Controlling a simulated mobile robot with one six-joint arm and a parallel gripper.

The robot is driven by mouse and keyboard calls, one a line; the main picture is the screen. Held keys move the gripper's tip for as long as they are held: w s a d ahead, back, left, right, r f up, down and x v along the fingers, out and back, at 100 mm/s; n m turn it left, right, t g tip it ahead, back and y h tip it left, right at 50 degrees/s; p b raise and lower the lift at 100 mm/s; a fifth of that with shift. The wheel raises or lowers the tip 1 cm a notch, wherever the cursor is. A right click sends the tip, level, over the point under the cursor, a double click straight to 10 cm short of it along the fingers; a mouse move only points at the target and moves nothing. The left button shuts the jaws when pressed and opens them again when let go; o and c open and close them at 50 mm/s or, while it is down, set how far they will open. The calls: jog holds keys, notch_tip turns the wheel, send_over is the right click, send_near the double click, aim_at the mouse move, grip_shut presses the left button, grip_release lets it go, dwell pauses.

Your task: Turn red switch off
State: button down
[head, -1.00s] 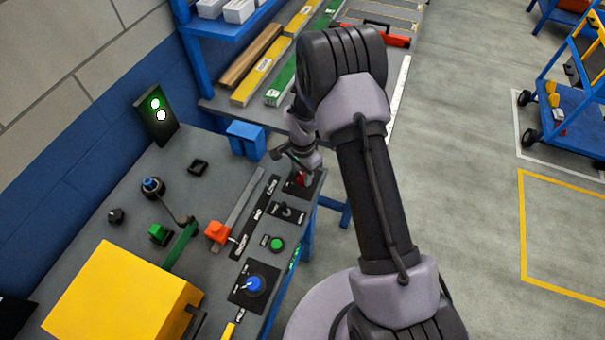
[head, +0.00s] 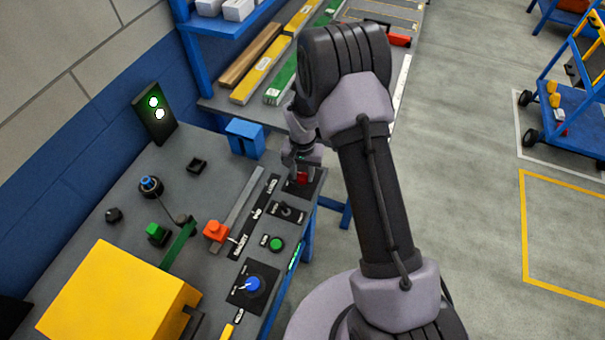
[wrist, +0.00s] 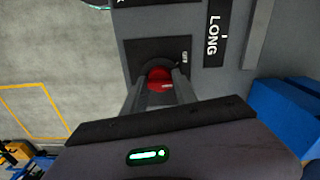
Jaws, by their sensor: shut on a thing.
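The red switch (head: 301,178) sits on a dark square plate at the far right end of the bench panel. In the wrist view the red switch (wrist: 159,79) shows between the two fingers, with an "OFF" mark on the plate beside it. My gripper (head: 300,172) is over the switch, and in the wrist view my gripper (wrist: 160,92) has its fingers on either side of the red part, shut on it. The fingers hide part of the switch, and I cannot tell its exact angle.
On the panel are a black toggle (head: 287,210), a green button (head: 277,244), a blue knob (head: 253,284) and an orange slider handle (head: 215,231). A yellow box (head: 115,300) stands at front left. A light box (head: 155,112) shows two lit lamps. A blue block (head: 245,137) stands behind.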

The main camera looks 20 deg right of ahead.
aim_at(303, 174)
jog(key=n, duration=0.3)
jog(key=shift+n, duration=2)
jog(key=c, duration=1)
grip_release()
jog(key=shift+r, duration=0.1)
notch_tip(303, 174, up, 17)
jog(key=p, duration=0.3)
jog(key=shift+r+p, duration=0.2)
jog(key=shift+p, duration=0.1)
